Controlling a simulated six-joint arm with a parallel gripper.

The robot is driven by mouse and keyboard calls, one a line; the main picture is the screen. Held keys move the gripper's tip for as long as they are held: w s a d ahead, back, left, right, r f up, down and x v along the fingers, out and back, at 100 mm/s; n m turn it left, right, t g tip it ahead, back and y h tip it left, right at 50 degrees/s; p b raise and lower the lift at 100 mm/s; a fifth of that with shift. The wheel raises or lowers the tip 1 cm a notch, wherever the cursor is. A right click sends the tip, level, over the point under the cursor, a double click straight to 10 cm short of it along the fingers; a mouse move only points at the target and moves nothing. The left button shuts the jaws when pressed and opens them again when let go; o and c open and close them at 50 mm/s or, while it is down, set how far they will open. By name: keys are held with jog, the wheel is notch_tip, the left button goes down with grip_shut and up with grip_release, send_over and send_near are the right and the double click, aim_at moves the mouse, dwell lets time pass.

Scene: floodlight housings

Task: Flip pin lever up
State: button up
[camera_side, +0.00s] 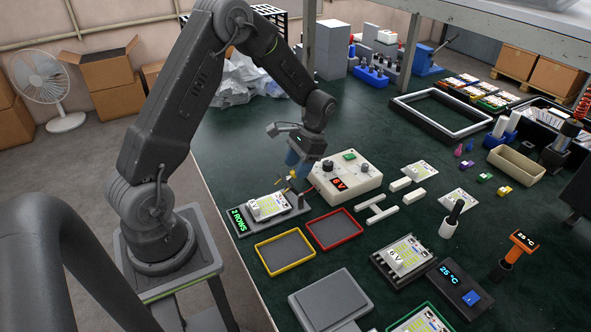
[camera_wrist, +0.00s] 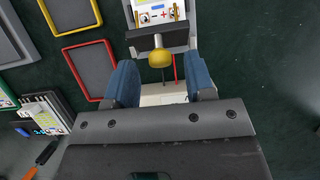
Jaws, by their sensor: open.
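The pin lever shows in the wrist view as a dark bar with a yellow ball knob (camera_wrist: 161,58). It sits at the edge of the grey test fixture (camera_wrist: 190,38), which carries a white board (camera_wrist: 158,13) with yellow pins. In the side view the fixture (camera_side: 291,211) bears a "2 ROWS" label. My gripper (camera_side: 291,170) is over its right end, fingers pointing down. In the wrist view my gripper (camera_wrist: 160,66) is open, with a blue finger on each side of the knob and a gap to both. The lever's tilt is hard to tell.
The white meter box (camera_side: 345,179) reading "8 V" stands close right of the fixture, with red and black leads between them. A yellow-rimmed tray (camera_side: 262,263) and a red-rimmed tray (camera_side: 360,236) lie in front.

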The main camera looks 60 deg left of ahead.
jog(key=shift+x, duration=0.85)
jog(key=shift+c, duration=0.2)
jog(key=c, duration=0.9)
jog(key=shift+o, duration=0.2)
jog(key=shift+w+f+g, duration=0.2)
jog(key=shift+w+g, duration=0.4)
jog(key=shift+g, duration=0.6)
jog(key=shift+w+f+g, duration=0.2)
jog(key=shift+w+g, duration=0.4)
jog(key=shift+g, duration=0.6)
jog(key=o, duration=0.9)
jog(key=shift+r, duration=0.1)
